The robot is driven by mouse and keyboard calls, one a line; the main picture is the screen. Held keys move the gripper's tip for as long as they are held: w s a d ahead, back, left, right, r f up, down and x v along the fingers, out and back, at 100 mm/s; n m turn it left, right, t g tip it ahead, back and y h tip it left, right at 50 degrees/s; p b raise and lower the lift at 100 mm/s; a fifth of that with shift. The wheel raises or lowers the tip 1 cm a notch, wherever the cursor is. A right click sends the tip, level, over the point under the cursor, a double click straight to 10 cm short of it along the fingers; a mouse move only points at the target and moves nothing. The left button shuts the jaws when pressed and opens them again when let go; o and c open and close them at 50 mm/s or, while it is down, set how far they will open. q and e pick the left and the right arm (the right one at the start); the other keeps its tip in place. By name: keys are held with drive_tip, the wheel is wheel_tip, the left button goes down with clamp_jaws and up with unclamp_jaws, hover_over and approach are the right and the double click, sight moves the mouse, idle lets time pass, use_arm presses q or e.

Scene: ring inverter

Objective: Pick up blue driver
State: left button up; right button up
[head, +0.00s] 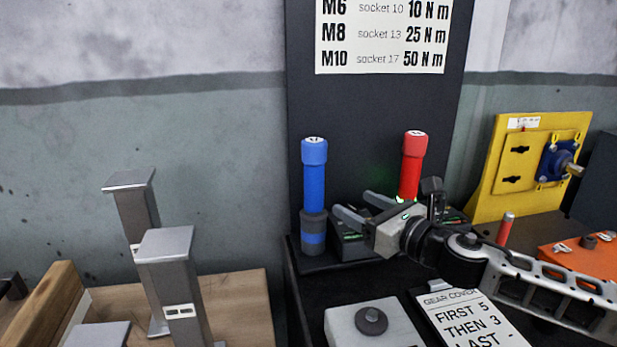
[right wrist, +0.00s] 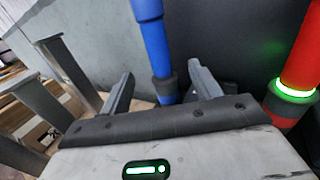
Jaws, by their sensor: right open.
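The blue driver (head: 314,178) stands upright at the left of the black stand, with a dark grey lower part that has a blue band. My right gripper (head: 357,206) is just right of its lower part, fingers pointing left toward it. In the right wrist view the blue driver (right wrist: 155,45) rises beyond and between the two open fingers (right wrist: 160,84). The gripper is open and holds nothing. Whether a finger touches the driver cannot be told. My left gripper is not in view.
A red driver (head: 412,165) stands close behind my right gripper, with a green glowing ring (right wrist: 291,90). A black panel (head: 375,120) is behind both. Grey metal posts (head: 168,255) stand at left. A yellow fixture (head: 500,165) is at right. A grey block with a knob (head: 345,330) is in front.

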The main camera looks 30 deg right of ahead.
sight(321, 187)
drive_tip(key=p+x, duration=0.2)
drive_tip(key=x, duration=0.7)
drive_tip(key=shift+p, duration=0.4)
drive_tip(key=shift+w+a, duration=0.25)
drive_tip(key=shift+w, duration=0.3)
drive_tip(key=x, duration=0.1)
drive_tip(key=p+x, duration=0.1)
drive_tip(key=x, duration=0.1)
drive_tip(key=shift+w+a+f, duration=0.2)
drive_tip(key=shift+w+f, duration=0.05)
drive_tip(key=shift+w, duration=0.35)
drive_tip(key=shift+f, duration=0.1)
drive_tip(key=c, duration=1.1)
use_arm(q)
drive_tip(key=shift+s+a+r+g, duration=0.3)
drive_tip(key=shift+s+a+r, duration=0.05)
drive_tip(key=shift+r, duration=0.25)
use_arm(e)
drive_tip(key=shift+r, duration=0.2)
drive_tip(key=shift+c, duration=0.5)
